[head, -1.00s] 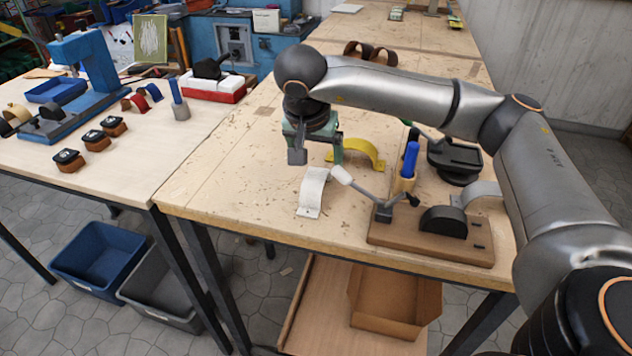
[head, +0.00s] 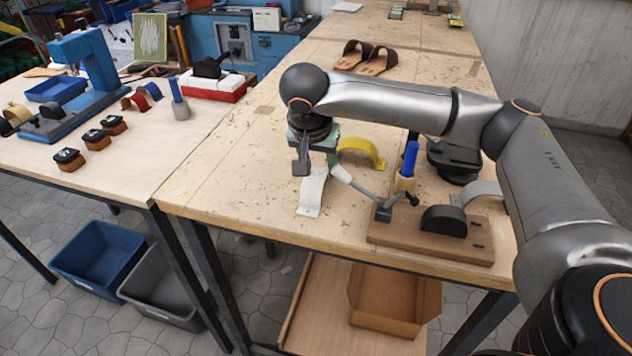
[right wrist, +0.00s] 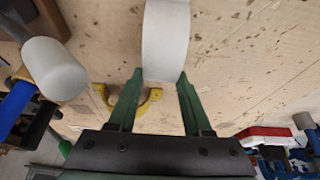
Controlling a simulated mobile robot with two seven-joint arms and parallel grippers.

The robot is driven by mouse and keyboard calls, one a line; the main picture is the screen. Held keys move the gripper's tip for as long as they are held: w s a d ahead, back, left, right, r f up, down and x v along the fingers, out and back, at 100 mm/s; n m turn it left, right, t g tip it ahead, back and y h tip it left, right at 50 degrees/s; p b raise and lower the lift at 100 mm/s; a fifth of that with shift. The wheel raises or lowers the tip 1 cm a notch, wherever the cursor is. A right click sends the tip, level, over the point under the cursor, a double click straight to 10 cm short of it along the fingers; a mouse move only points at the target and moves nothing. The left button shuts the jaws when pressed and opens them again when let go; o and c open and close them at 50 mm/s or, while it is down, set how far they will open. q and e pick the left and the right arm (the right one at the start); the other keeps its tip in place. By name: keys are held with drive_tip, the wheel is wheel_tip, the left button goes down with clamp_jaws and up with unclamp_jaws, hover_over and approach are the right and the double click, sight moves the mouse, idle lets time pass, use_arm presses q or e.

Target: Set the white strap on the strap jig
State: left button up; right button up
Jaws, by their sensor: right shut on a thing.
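The white strap (head: 311,194) is a curved band on the bench top, left of the strap jig. My right gripper (head: 316,165) is over its far end, pointing down, and shut on it. In the right wrist view the strap (right wrist: 166,38) runs between the two green fingers (right wrist: 162,78), which touch its edges. The strap jig (head: 400,237) is a brown wooden base with a black half-round form (head: 443,219) and a lever with a white handle (head: 340,173). The form is bare. My left gripper is out of view.
A yellow strap (head: 362,149) lies just behind the gripper. A blue-handled tool (head: 410,158) stands by the jig's back edge, and a grey strap (head: 485,188) lies at its right. Brown sandals (head: 366,57) sit farther back. The bench left of the strap is clear.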

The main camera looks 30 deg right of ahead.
clamp_jaws()
